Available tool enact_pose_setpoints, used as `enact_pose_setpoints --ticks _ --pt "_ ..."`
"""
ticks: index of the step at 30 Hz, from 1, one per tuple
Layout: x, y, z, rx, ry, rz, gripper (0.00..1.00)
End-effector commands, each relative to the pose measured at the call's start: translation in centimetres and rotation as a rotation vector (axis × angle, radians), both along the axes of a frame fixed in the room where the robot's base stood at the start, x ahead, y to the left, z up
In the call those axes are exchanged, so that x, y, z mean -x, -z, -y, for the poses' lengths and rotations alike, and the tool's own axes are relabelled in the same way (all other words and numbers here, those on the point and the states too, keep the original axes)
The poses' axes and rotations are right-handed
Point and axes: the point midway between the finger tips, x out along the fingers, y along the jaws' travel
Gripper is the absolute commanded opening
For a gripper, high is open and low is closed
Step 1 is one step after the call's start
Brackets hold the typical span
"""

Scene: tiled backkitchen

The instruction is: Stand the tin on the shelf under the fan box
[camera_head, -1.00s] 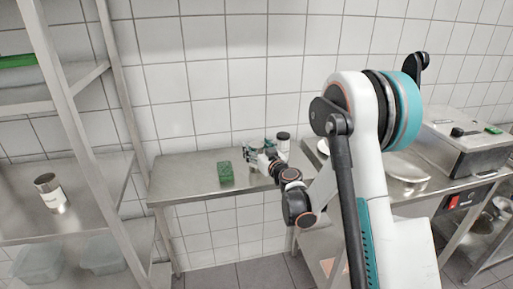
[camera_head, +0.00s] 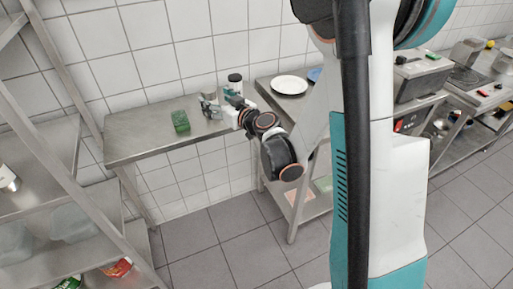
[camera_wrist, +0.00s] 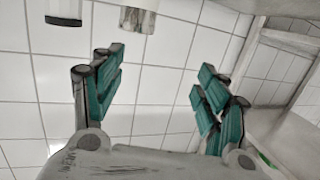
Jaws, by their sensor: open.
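My gripper (camera_head: 222,97) is over the right end of a steel table, its teal fingers spread. The wrist view shows the open fingers (camera_wrist: 160,70) with nothing between them. Just beyond the fingertips is a metallic, tin-like object (camera_wrist: 137,20); it also shows on the table in the head view (camera_head: 209,105), partly hidden by my gripper. Another labelled tin (camera_head: 8,179) is on the left rack's middle shelf (camera_head: 45,160), cut by the picture edge. I cannot tell which tin is meant. I cannot make out a fan box.
A black-lidded jar (camera_head: 235,87) stands close behind my gripper. A green block (camera_head: 180,121) lies on the steel table (camera_head: 130,145). The tiled floor in front is clear.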

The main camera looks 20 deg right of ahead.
Motion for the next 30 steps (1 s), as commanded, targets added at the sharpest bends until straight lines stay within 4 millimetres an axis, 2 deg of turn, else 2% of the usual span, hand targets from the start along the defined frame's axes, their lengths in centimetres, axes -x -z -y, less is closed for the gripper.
enact_pose_setpoints --ticks 1,6,11,15,23,30 --pt "0.9 -1.1 -0.8 0.002 -0.019 -0.027 0.68" --pt "4.1 -3.5 -3.0 0.009 -0.067 -0.139 0.68" --pt "7.9 -4.9 -4.3 0.02 -0.086 -0.257 0.68" --pt "11.9 -5.5 -4.9 0.033 -0.081 -0.364 0.68" --pt "20.0 -5.4 -4.3 0.068 -0.011 -0.562 0.68" --pt "27.8 -4.5 -2.0 0.106 0.119 -0.718 0.68"
